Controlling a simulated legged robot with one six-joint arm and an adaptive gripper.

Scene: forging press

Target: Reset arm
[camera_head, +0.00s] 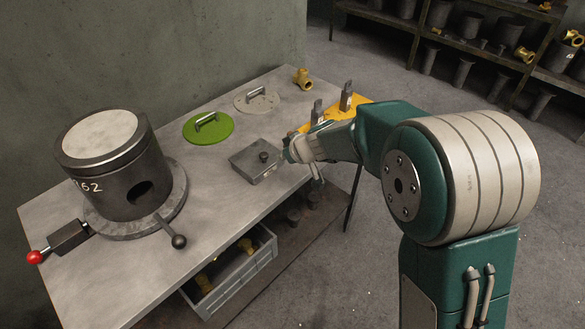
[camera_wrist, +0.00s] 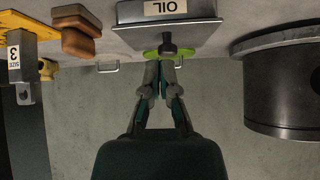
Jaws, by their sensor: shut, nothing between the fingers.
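My arm reaches in from the right in the head view. My gripper (camera_head: 285,156) is over the table's right edge, close beside the grey box (camera_head: 250,168) with a black knob on top. The fingers are shut with nothing between them. In the wrist view the closed fingertips of my gripper (camera_wrist: 160,64) point toward the knob and the box (camera_wrist: 168,27), which carries an "OIL" label. I cannot tell whether the fingertips touch the box.
On the table (camera_head: 110,287) stand a dark cylinder (camera_head: 117,172) with levers, a green lid (camera_head: 208,127), a grey lid (camera_head: 257,101) and a brass fitting (camera_head: 303,79). A yellow plate (camera_head: 358,100) bears metal blocks. Shelves (camera_head: 470,44) stand behind.

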